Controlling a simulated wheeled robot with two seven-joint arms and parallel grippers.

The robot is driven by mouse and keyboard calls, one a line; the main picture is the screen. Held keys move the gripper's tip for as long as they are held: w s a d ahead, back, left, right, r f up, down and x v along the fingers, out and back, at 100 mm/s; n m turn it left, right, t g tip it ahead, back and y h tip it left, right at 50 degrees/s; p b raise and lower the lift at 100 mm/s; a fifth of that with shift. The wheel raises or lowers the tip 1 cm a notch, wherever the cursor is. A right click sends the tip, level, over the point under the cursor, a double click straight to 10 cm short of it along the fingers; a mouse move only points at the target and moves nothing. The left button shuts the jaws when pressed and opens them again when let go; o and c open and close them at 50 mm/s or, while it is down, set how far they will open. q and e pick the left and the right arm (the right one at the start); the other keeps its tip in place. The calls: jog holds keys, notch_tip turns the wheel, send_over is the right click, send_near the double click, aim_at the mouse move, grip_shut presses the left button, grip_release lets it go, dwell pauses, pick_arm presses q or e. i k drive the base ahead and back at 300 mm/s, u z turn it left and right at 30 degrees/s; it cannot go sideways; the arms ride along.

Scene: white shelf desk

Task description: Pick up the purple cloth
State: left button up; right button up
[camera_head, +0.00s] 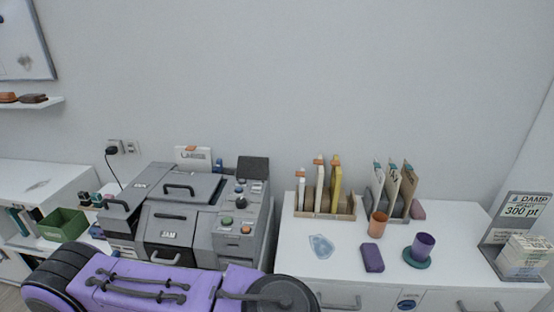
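A small purple rounded block-like item (372,257), which looks like the folded purple cloth, lies flat on the white desk top (335,262) at the right of the head view. It lies in front of an orange cup and to the left of a purple cup, apart from both. A smaller mauve item (418,209) lies farther back beside a file holder; I cannot tell what it is. A purple arm link of mine crosses the bottom left. Neither of my grippers is in view.
An orange cup (378,224) and a purple cup (423,245) on a green coaster (417,259) stand nearby. Upright folders (336,182) stand behind. A sign with a paper stack (525,255) is at the right edge. A grey machine (185,220) stands left. The desk's front is mostly clear.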

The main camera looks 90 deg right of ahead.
aim_at(373, 260)
jog(key=z, duration=0.05)
jog(key=k, duration=1.65)
jog(key=z, duration=1.3)
